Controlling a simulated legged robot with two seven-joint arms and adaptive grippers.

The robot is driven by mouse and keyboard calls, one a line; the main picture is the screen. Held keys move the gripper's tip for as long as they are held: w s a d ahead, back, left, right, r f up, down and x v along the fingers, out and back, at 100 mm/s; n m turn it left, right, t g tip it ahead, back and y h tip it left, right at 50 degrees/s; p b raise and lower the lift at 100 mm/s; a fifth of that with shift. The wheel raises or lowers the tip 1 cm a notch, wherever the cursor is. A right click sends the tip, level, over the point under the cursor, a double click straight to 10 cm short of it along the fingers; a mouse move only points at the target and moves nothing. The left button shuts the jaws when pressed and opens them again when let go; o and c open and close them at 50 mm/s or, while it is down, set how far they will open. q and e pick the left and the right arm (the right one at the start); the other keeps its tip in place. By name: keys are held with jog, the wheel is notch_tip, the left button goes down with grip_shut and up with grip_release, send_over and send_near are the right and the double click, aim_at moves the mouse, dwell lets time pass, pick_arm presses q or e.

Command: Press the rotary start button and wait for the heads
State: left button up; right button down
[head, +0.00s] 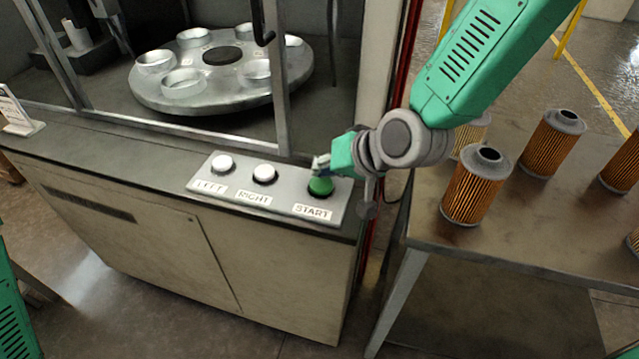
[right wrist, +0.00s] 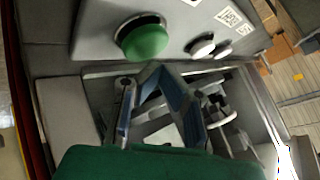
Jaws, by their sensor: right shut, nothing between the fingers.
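The green start button (head: 320,186) sits at the right end of a grey control panel (head: 285,200), above a label reading START. It also shows in the right wrist view (right wrist: 143,38) as a green dome in a dark ring. My right gripper (head: 321,163) is shut and empty, right behind the button in the head view. I cannot tell whether its fingertips touch the button. The rotary table (head: 215,98) stands behind the frame, a round metal disc with several ring-shaped holders and a dark centre. My left gripper is not in view.
Two white buttons, LEFT (head: 222,163) and RIGHT (head: 264,174), sit on the same panel. Metal frame posts rise behind it. A table (head: 520,240) at the right bears several orange pleated filter cartridges (head: 475,187). A small white sign (head: 17,112) stands at the far left.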

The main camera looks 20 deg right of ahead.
jog(key=shift+d, duration=0.4)
jog(key=shift+a, duration=0.8)
jog(key=shift+d, duration=0.65)
jog(key=shift+a+f, duration=0.3)
jog(key=shift+a, duration=0.55)
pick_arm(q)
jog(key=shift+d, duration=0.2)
pick_arm(e)
jog(key=shift+d, duration=0.4)
